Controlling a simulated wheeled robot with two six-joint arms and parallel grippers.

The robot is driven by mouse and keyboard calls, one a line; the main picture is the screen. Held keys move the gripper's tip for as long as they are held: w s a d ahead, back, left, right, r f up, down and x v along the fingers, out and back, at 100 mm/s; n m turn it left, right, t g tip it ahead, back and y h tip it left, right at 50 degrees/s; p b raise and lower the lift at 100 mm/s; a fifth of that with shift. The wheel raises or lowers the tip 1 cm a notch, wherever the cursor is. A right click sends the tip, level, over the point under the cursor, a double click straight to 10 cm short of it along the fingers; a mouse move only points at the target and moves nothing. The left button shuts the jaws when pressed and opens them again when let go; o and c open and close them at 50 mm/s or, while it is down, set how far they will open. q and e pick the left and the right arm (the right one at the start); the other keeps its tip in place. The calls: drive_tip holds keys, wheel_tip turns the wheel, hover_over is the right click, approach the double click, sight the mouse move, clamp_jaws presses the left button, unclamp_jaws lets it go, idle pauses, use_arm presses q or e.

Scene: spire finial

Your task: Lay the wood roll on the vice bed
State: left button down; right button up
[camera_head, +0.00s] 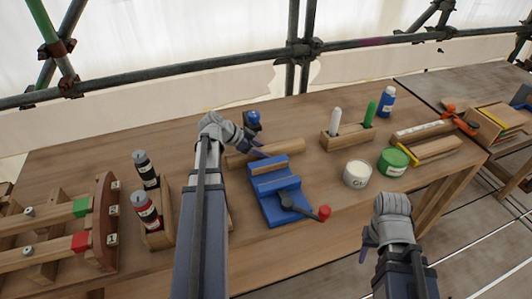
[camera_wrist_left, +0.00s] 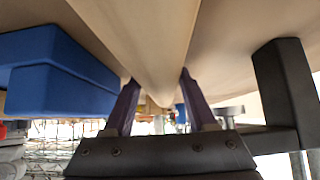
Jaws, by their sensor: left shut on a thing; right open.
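The wood roll (camera_head: 282,147) is a pale round bar just behind the blue vice (camera_head: 277,192), lying crosswise. My left gripper (camera_head: 257,151) is shut on it near its middle. In the left wrist view the roll (camera_wrist_left: 146,45) runs between the two fingers, and the vice (camera_wrist_left: 62,72) is at the left. I cannot tell whether the roll touches the table or the vice. The vice bed, between its blue jaws, looks empty. My right gripper (camera_head: 374,243) is open and empty at the table's front edge, right of the vice.
The vice handle with a red knob (camera_head: 324,212) sticks out front right. A white tin (camera_head: 357,173) and a green-lidded tin (camera_head: 393,161) stand right of it. A wooden rack with bottles (camera_head: 147,205) is at the left. A blue-topped object (camera_head: 252,120) stands behind the left gripper.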

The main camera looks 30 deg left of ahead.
sight(263, 148)
use_arm(q)
drive_tip(key=shift+r, duration=0.2)
use_arm(e)
drive_tip(key=shift+r, duration=0.2)
use_arm(q)
wheel_tip(263, 148, up, 18)
drive_tip(key=p, duration=1.8)
drive_tip(key=shift+f, duration=0.15)
use_arm(e)
wheel_tip(263, 148, up, 18)
drive_tip(key=shift+f, duration=0.15)
use_arm(q)
drive_tip(key=shift+f, duration=0.1)
use_arm(e)
drive_tip(key=shift+f, duration=0.1)
